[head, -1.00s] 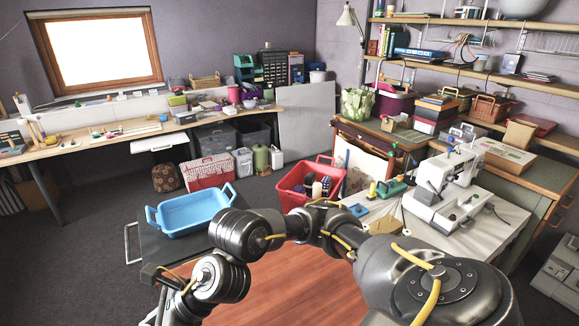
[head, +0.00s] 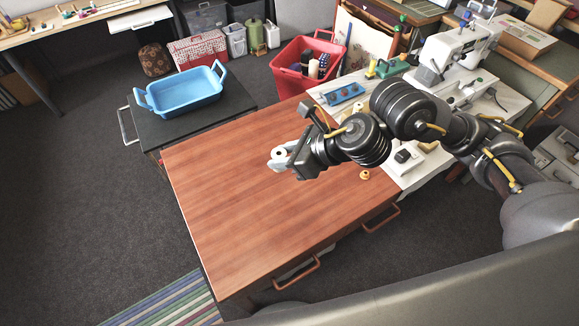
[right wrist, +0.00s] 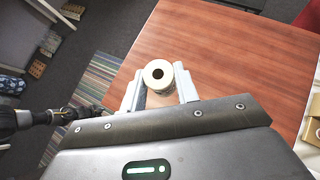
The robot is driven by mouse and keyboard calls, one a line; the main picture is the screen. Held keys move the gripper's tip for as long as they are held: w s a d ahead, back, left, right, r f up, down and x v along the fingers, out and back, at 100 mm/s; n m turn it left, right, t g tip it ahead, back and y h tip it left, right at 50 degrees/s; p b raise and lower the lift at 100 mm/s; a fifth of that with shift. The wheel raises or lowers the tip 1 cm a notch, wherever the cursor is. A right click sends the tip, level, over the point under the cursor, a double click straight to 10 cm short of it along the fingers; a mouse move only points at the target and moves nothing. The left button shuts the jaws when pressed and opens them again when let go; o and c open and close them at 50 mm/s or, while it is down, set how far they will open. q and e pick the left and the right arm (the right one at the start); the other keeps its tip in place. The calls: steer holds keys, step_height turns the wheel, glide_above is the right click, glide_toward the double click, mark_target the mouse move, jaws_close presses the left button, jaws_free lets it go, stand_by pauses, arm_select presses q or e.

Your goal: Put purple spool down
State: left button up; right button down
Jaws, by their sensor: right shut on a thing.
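My right gripper (head: 283,159) is shut on a spool (head: 278,153) above the wooden table (head: 225,190). The right wrist view shows the spool (right wrist: 159,76) between the two pale fingers, its cream round end and dark centre hole facing the camera. I see no purple on it; its side is mostly hidden. I cannot tell whether it touches the table. A dark arm part, likely my left arm, shows at the left of the right wrist view; its jaws are not clear.
The tabletop left of and in front of the gripper is bare. A small yellowish piece (head: 365,174) lies near the right edge. A blue tray (head: 343,93) lies on the white sewing table. A blue basket (head: 185,94) stands on a dark cart; a red bin (head: 291,80) stands behind.

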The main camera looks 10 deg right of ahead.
steer(key=w+d+f+m+t+h+b, duration=0.15)
steer(key=w+d+f+b, duration=0.35)
steer(key=d+f+b, duration=0.65)
arm_select(q)
steer(key=w+d+f+b, duration=0.1)
steer(key=w+f+b, duration=0.1)
steer(key=w+b, duration=0.4)
steer(key=w+d+f+t+b, duration=0.1)
steer(key=w+f+b, duration=0.2)
steer(key=w, duration=0.8)
steer(key=b, duration=0.2)
steer(key=shift+w+d+f+b, duration=0.25)
steer(key=shift+w+d+b, duration=0.1)
steer(key=shift+b, duration=0.05)
arm_select(e)
steer(key=d+f+m, duration=0.1)
steer(key=d, duration=1.9)
steer(key=shift+w+d+f, duration=0.15)
steer(key=shift+w+f, duration=0.1)
